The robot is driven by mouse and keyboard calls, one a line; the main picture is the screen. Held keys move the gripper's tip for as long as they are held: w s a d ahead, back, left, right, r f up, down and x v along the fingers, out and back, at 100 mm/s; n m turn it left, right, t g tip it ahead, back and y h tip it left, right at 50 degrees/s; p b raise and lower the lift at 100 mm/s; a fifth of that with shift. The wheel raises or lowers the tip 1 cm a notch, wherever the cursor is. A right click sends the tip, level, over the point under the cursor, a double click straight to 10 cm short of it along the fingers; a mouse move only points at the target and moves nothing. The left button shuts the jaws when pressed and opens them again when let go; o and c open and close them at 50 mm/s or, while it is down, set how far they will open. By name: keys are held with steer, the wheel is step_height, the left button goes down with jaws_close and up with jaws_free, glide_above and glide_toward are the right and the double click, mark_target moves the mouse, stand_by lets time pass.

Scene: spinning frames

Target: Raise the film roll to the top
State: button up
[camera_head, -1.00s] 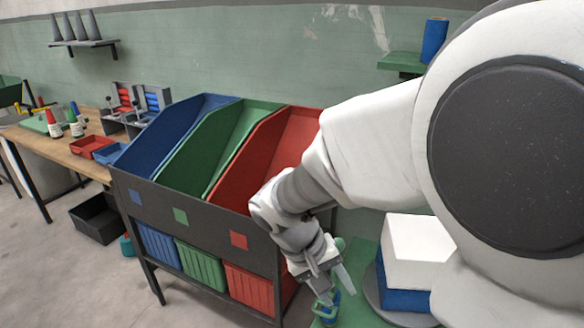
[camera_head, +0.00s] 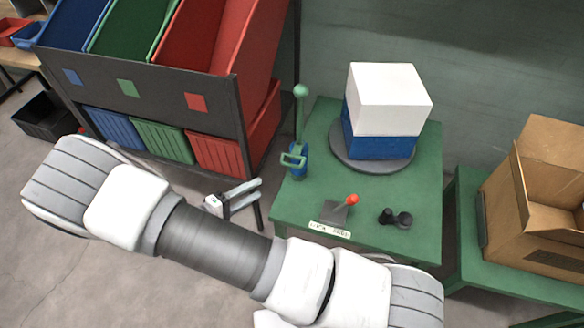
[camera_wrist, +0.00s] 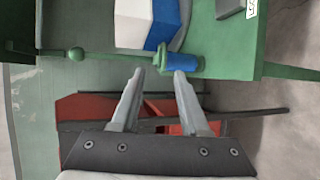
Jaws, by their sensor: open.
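The film roll (camera_head: 301,158) is a small blue cylinder with a green loop handle (camera_head: 290,160). It sits low on a green post (camera_head: 299,118) with a round knob on top, at the left edge of a green table (camera_head: 380,220). In the wrist view the roll (camera_wrist: 182,63) lies just beyond the fingertips, nearest the right finger, and the post runs sideways to the left. My gripper (camera_head: 259,192) is open and empty, left of and nearer than the roll, apparently apart from it. The wrist view shows both fingers (camera_wrist: 159,73) spread.
A white-and-blue box (camera_head: 385,105) stands on a grey turntable (camera_head: 345,155). A red-tipped lever (camera_head: 340,208) and black knobs (camera_head: 396,218) are at the table's front. A bin rack (camera_head: 140,95) stands left, a cardboard box (camera_head: 535,205) right.

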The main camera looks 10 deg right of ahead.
step_height(320, 180, down, 2)
steer(key=t, duration=0.1)
steer(key=b, duration=0.2)
glide_toward(292, 165)
steer(key=shift+n, duration=0.4)
steer(key=x, duration=1)
steer(key=shift+w+f, duration=0.1)
steer(key=shift+f, duration=0.2)
jaws_close()
steer(key=shift+f, duration=0.1)
